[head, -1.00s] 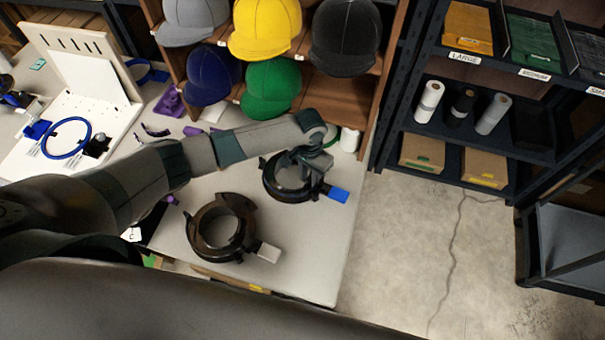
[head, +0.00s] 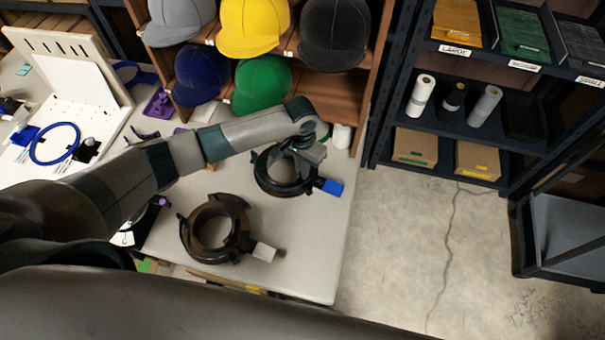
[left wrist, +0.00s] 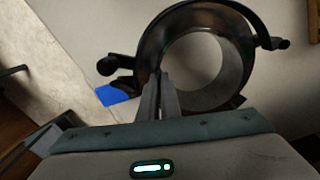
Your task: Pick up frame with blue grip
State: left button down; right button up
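The frame with the blue grip is a dark round ring (head: 262,178) at the right side of the white table in the head view, with a blue block (head: 333,187) at its right. In the left wrist view the ring (left wrist: 237,75) is large, and its blue grip (left wrist: 117,95) is left of the fingers. My left gripper (head: 300,150) is over the ring's back right side. In the left wrist view its fingers (left wrist: 160,80) are close together at the ring's wall and appear shut on it. Whether the ring is clear of the table is hard to tell. My right gripper is not in view.
A similar ring with a whitish grip (head: 264,252) lies nearer on the table (head: 318,255). A cubby of caps (head: 253,27) stands behind, with a white roll (head: 341,136) near its foot. A dark shelf (head: 470,122) stands right, across open floor.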

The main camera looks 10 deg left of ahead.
pick_arm(q)
jog(key=shift+r, duration=0.75)
jog(key=s+d+r+b, duration=0.2)
jog(key=s+d+r, duration=0.4)
jog(key=s, duration=0.3)
jog(key=shift+s+d+r+b, duration=0.25)
jog(key=shift+d+r+b, duration=0.1)
jog(key=shift+r, duration=0.1)
jog(key=a+r+n+b, duration=0.3)
jog(key=a+r+n, duration=0.1)
jog(key=a+r, duration=1)
jog(key=shift+s+r, duration=0.35)
jog(key=shift+r, duration=0.25)
jog(key=shift+a, duration=0.15)
